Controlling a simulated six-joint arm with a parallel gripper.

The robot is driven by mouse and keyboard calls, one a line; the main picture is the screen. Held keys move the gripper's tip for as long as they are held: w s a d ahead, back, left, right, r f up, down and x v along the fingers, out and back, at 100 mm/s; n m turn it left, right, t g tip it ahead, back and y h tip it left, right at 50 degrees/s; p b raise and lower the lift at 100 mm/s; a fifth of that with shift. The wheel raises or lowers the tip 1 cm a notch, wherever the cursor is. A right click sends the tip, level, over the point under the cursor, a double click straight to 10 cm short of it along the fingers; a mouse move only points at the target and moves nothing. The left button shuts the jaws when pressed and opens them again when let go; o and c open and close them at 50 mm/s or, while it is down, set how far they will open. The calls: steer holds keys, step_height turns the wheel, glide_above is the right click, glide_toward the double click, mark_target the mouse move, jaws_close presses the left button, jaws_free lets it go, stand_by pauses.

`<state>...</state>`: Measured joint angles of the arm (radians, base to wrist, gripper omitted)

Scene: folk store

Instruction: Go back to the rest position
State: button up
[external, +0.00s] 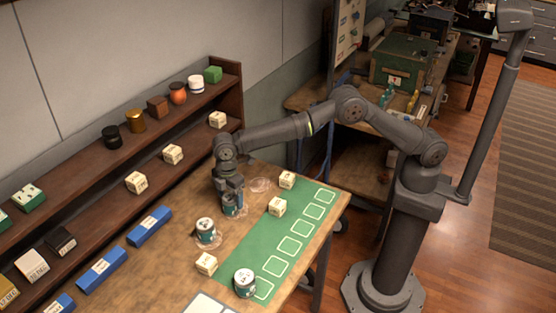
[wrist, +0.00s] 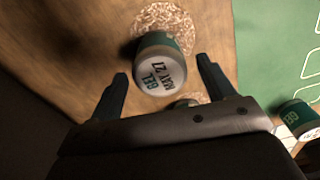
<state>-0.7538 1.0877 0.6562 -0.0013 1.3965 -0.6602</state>
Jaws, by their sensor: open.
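My gripper (external: 231,203) points down over the wooden table, and its jaws are open. A small jar with a green label (external: 230,211) stands right below it, partly hidden by the fingers.
A green mat (external: 240,258) with white outlined slots has a white-lidded jar (external: 244,282) at its near end. Another jar (external: 206,230) stands left of the mat. Pale labelled cubes (external: 277,206) lie around the mat. A stepped shelf (external: 90,172) with goods lines the wall.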

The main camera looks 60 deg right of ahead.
steer(key=shift+f, duration=1.55)
step_height(320, 180, up, 12)
steer(key=shift+f, duration=0.1)
step_height(320, 180, down, 12)
steer(key=shift+f, duration=0.25)
step_height(320, 180, up, 4)
steer(key=shift+r, duration=0.25)
steer(key=w+d+r, duration=0.2)
steer(key=d+r, duration=0.5)
steer(key=d, duration=0.5)
steer(key=s+d+f, duration=0.1)
steer(key=s+d, duration=0.8)
steer(key=s, duration=0.3)
steer(key=s+d+m, duration=0.1)
steer(key=s+d, duration=0.7)
steer(key=s, duration=0.3)
steer(key=shift+s+d+f, duration=0.35)
steer(key=shift+s, duration=0.05)
